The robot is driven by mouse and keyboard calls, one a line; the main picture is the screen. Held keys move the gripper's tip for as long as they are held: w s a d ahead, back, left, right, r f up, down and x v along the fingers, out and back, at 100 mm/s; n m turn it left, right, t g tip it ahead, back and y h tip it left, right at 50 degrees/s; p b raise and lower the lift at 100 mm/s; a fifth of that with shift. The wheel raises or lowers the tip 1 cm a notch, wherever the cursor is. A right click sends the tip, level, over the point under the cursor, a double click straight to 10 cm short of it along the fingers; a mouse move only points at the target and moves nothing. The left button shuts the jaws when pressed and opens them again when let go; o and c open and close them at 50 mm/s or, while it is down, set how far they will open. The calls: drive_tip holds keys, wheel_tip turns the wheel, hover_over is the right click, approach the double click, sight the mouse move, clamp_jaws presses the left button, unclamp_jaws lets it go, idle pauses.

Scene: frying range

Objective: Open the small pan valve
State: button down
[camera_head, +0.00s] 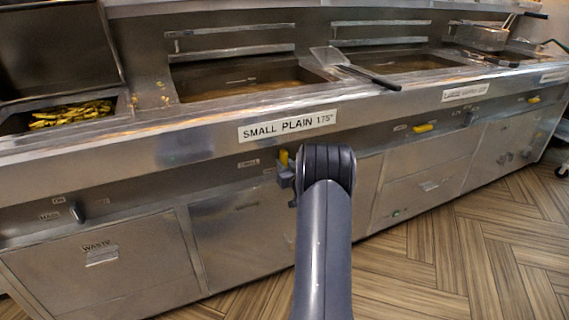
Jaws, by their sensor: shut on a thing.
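The small pan valve is a yellow handle (284,157) on the front panel of the steel range, below the "SMALL PLAIN 175°" label (288,126). Only a short upright piece of it shows, at the left of my arm's dark end joint. My gripper (285,172) is at the valve handle, mostly hidden behind my own arm, and is shut on it. The fingertips and the rest of the handle are hidden. The small pan (240,80) above holds brownish oil.
Another yellow valve handle (424,128) lies level on the panel farther right. A scoop (355,68) rests across the range top. A bin of fries (70,115) is at the left. Wooden floor (460,250) is clear at the lower right.

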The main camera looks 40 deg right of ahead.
idle(0.4)
drive_tip(key=c, duration=1.3)
unclamp_jaws()
drive_tip(key=p+v, duration=0.1)
drive_tip(key=v, duration=0.9)
drive_tip(key=shift+s, duration=0.4)
drive_tip(key=b+x, duration=0.1)
drive_tip(key=x, duration=1)
drive_tip(key=shift+a, duration=0.1)
drive_tip(key=shift+s, duration=0.1)
drive_tip(key=shift+s, duration=0.1)
